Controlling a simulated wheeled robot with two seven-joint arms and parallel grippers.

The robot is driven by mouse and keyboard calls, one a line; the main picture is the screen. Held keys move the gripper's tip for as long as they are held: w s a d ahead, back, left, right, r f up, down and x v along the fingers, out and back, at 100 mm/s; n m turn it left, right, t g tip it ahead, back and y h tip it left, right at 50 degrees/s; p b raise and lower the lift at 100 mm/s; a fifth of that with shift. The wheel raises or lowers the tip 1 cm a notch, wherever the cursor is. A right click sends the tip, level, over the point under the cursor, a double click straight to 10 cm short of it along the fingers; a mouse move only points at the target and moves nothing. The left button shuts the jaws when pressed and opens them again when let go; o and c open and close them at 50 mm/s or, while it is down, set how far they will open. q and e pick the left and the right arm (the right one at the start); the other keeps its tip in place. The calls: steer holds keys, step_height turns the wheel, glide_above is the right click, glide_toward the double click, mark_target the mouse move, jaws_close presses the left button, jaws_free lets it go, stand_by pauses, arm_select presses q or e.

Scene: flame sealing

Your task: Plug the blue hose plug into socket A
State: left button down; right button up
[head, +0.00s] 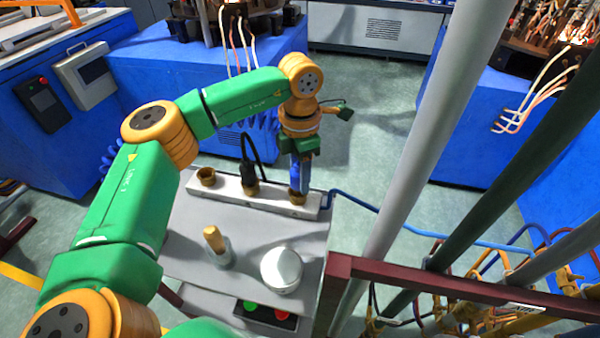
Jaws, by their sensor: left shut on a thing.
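My left gripper (300,155) points straight down above the right end of a white socket strip (228,190). It is shut on the blue hose plug (300,177), which stands upright. The plug's lower end meets the rightmost brass socket (297,198); I cannot tell how deep it sits. The left brass socket (206,176) is empty. The middle socket (250,189) holds a black plug (249,172) with a black cable. No socket letters are readable. My right gripper is not in view.
A grey table (190,262) carries the strip, a brown-topped cylinder (214,240) and a round white-topped object (282,268). A blue hose (355,199) runs right from the strip's right end. A grey post (425,140) and dark red rail (450,285) stand at right.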

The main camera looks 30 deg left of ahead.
arm_select(q)
steer(key=shift+f+b, duration=0.3)
steer(key=shift+f, duration=0.15)
steer(key=shift+c, duration=1.9)
jaws_free()
step_height(320, 180, up, 9)
steer(key=p, duration=0.8)
steer(key=shift+r, duration=0.15)
